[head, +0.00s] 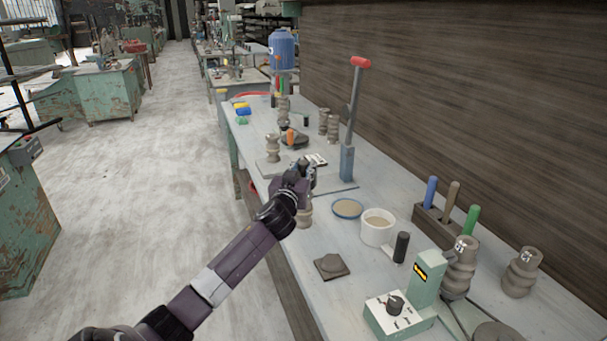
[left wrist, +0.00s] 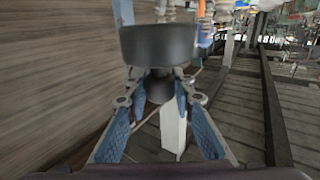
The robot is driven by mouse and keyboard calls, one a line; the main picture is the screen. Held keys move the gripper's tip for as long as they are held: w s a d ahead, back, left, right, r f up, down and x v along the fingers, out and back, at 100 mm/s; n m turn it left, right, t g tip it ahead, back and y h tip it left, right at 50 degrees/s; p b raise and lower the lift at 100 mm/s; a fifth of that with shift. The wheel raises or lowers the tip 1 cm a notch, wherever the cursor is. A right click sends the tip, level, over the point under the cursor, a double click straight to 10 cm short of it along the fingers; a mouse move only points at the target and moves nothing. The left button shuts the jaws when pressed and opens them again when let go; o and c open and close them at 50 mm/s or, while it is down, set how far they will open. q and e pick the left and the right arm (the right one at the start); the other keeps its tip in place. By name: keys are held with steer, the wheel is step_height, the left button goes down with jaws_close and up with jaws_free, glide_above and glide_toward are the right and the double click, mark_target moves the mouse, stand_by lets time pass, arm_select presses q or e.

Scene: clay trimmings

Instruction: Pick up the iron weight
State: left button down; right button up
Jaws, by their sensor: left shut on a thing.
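The iron weight (left wrist: 158,45) is a dark grey cylinder with a narrower neck, seen close up in the left wrist view. My left gripper (left wrist: 158,88) is shut on its neck, with the blue-padded fingers on either side. In the head view my left gripper (head: 303,170) is over the workbench, near its front edge. There the weight is mostly hidden by the gripper and hard to make out. I cannot tell how far it is from the bench top. My right gripper is not in view.
On the bench (head: 352,292) stand a lever press (head: 348,160), a white cup (head: 377,229), a dark cylinder (head: 401,247), a tool block (head: 431,226), a green control box (head: 400,315) and several ribbed clay pieces. A wooden wall (head: 450,90) rises behind. The floor at left is open.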

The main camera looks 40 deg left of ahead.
arm_select(q)
step_height(320, 180, up, 18)
stand_by(0.5)
steer(key=shift+s, duration=0.1)
